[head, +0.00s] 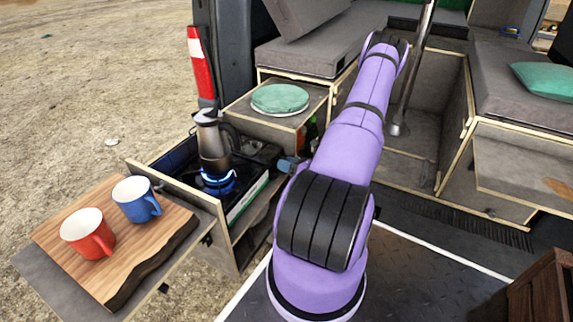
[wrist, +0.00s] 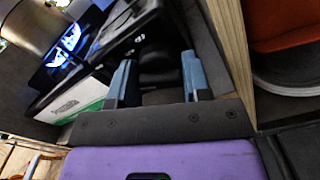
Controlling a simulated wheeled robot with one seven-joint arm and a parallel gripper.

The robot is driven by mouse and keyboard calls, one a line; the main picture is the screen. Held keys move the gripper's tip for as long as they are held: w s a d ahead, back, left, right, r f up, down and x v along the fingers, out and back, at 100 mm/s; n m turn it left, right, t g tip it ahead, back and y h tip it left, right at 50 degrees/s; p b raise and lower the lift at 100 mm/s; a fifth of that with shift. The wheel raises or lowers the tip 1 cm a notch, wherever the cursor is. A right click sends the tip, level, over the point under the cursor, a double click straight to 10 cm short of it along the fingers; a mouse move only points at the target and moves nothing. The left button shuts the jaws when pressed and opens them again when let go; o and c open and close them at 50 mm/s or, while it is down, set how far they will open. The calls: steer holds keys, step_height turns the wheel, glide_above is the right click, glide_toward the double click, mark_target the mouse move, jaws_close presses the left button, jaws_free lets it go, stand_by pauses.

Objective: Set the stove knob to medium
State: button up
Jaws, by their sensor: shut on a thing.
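The camping stove (head: 179,160) sits in the pulled-out drawer, with a blue flame (head: 218,181) burning under a metal moka pot (head: 213,142). The flame also shows at the upper left of the wrist view (wrist: 68,44). My gripper (wrist: 158,60) has its two blue fingers on either side of a dark rounded part, the stove knob (wrist: 158,72), and is shut on it. The knob's marking and exact angle cannot be read. In the head view my gripper (head: 288,165) is at the right side of the stove, mostly behind my arm, and the knob is hidden there.
A wooden board (head: 150,245) with a red mug (head: 88,233) and a blue mug (head: 136,199) is at the left. The drawer wall (head: 245,215) is close to my gripper.

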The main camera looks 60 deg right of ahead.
stand_by(0.4)
steer(key=o, duration=0.9)
steer(key=shift+s, duration=0.1)
steer(key=s, duration=0.7)
steer(key=s+d, duration=0.1)
steer(key=s, duration=0.2)
steer(key=shift+s, duration=0.35)
